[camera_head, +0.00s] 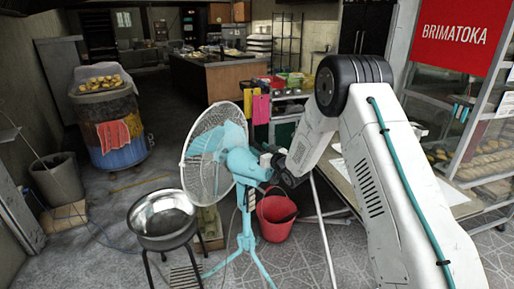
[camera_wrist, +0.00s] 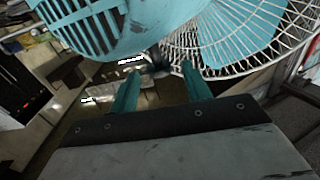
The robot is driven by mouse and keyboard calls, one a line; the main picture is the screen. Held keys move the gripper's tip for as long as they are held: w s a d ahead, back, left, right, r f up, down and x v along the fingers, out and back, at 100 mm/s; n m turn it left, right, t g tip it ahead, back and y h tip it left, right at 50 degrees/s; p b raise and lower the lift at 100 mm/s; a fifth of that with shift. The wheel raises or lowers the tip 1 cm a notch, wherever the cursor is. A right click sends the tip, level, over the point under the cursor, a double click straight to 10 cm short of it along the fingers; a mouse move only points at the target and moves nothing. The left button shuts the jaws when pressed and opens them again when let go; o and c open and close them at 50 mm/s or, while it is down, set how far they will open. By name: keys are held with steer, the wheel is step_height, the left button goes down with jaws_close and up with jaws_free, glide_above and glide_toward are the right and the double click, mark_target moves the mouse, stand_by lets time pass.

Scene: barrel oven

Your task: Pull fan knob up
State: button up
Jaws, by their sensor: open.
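A teal standing fan with a white wire cage (camera_head: 205,150) stands left of my arm in the head view. Its teal motor housing (camera_head: 243,160) faces my gripper, which is beside it at the arm's end and partly hidden there. In the wrist view the ribbed housing (camera_wrist: 95,25) fills the upper left, and the cage (camera_wrist: 235,40) is at the upper right. My gripper (camera_wrist: 160,82) shows two teal fingers, apart and empty, just below the housing. A small dark part lies beyond the fingertips; I cannot tell whether it is the fan knob. No knob shows clearly.
A metal bowl on a black stand (camera_head: 163,218) is left of the fan. A red bucket (camera_head: 275,220) stands on the floor behind the fan's pole. A table (camera_head: 345,180) is behind my arm, and a glass display case (camera_head: 470,125) is at the right.

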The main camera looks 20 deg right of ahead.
steer(key=v, duration=0.5)
steer(key=s+d+r+m+g+h, duration=0.3)
steer(key=s+r+g+h, duration=0.3)
steer(key=s+r, duration=0.9)
steer(key=s+a+r+g, duration=0.1)
steer(key=s+g, duration=0.4)
steer(key=s, duration=1.5)
steer(key=s+a+r+g, duration=0.1)
steer(key=s+g, duration=0.3)
steer(key=s, duration=1.6)
steer(key=shift+a+r+m+g, duration=0.4)
steer(key=shift+a, duration=0.05)
